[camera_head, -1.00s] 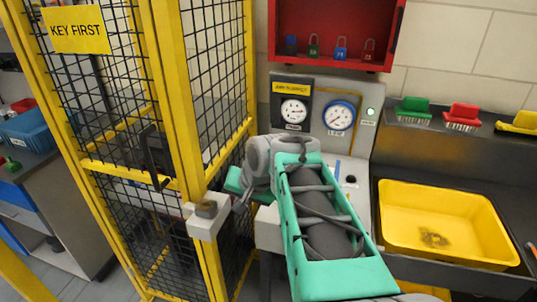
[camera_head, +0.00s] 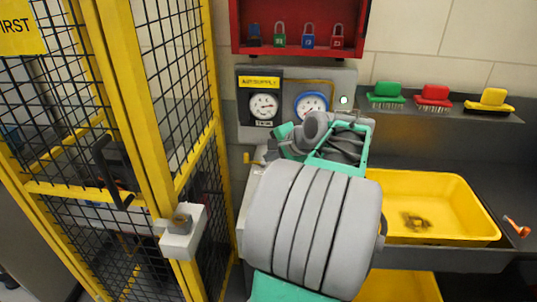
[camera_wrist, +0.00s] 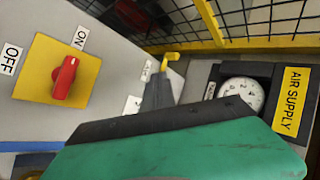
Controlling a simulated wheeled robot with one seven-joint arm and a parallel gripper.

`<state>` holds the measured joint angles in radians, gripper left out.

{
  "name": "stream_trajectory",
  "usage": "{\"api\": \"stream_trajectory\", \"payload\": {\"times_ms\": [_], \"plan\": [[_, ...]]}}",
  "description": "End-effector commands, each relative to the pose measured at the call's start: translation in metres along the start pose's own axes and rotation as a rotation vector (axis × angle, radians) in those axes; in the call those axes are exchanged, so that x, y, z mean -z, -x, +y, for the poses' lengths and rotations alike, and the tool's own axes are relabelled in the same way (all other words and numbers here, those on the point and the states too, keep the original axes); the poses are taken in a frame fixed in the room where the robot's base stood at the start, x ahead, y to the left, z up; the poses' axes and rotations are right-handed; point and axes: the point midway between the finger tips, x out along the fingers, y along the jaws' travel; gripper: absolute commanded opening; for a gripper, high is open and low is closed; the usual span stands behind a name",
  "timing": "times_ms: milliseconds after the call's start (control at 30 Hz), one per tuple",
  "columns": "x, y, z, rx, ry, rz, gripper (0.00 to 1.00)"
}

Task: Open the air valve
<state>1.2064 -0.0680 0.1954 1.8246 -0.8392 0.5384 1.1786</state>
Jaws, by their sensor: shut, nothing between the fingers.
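The air valve shows as a small yellow handle (camera_wrist: 170,58) in the wrist view, beside the AIR SUPPLY gauge (camera_wrist: 242,94). In the head view a yellow handle (camera_head: 247,157) shows at the lower left of the grey panel (camera_head: 243,130), under the AIR SUPPLY gauge (camera_head: 263,106). My gripper (camera_wrist: 160,78) is shut and empty; its narrow dark tips point at the yellow handle and overlap it closely in the picture. I cannot tell whether they touch. My arm hides the lower panel in the head view.
A red rotary switch (camera_wrist: 65,78) on a yellow plate, marked OFF and ON, sits near my gripper. The yellow mesh cage (camera_head: 150,150) stands close on the left. A yellow tray (camera_head: 470,205) lies to the right. A red lock cabinet (camera_head: 300,8) hangs above.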

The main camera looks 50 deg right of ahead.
Motion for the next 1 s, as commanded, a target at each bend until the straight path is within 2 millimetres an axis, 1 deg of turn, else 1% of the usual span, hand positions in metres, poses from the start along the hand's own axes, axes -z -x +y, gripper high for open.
{"api": "stream_trajectory", "payload": {"times_ms": [33,300,433,500,633,1000], "plan": [[-0.001,-0.012,0.0,-0.001,-0.002,-0.005,0.0],[-0.001,-0.071,0.001,-0.003,-0.001,-0.003,0.0],[0.0,-0.086,-0.016,-0.001,0.001,-0.001,0.0],[0.0,-0.092,-0.022,-0.001,0.0,0.0,0.0],[0.001,-0.098,-0.026,-0.001,-0.001,0.002,0.0],[0.002,-0.098,-0.026,-0.001,-0.005,0.005,0.0]]}}
